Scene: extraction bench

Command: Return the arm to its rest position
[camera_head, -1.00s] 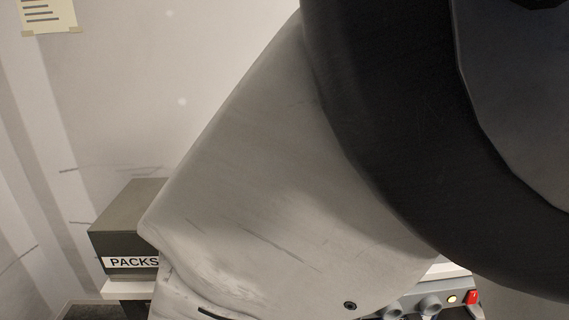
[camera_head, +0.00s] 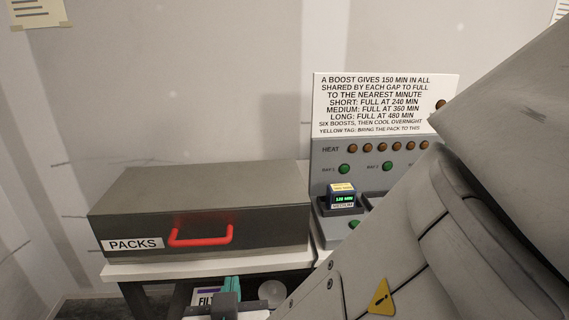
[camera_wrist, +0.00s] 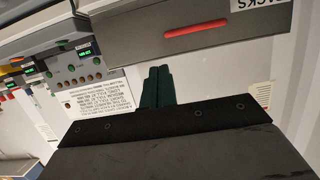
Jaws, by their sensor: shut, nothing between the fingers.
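My gripper (camera_wrist: 158,86) shows in the wrist view with its two dark green fingers side by side and shut, nothing between them. In the head view its teal fingertips (camera_head: 232,284) show low in the picture, in front of the bench and below the red drawer handle. They look clear of the drawer. My grey arm fills the right side of the head view and hides part of the bench and panel.
A grey box labelled PACKS (camera_head: 200,187) with a red handle (camera_head: 201,238) stands on the white bench (camera_head: 130,270). A partly hidden label (camera_head: 207,297) is below.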

